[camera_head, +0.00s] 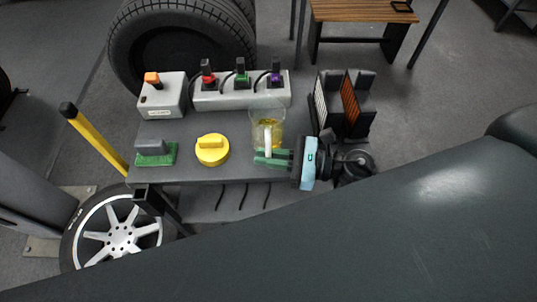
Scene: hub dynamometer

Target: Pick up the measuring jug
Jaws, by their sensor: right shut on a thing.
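The measuring jug (267,115) is clear, with yellow liquid in its lower part and a pale handle on its near side. It is at the right part of the grey workbench top (191,134). My right gripper (267,156) reaches in from the right with green fingers at the jug's handle. It is shut on the handle, and the fingers hide part of it. I cannot tell whether the jug's base touches the bench. My left gripper is not in view.
Behind the jug is a grey strip with red, green and purple plugs (240,92). A rack with upright panels (343,104) stands close on the right. A yellow round knob (212,149) and a grey-green block (156,152) are on the left.

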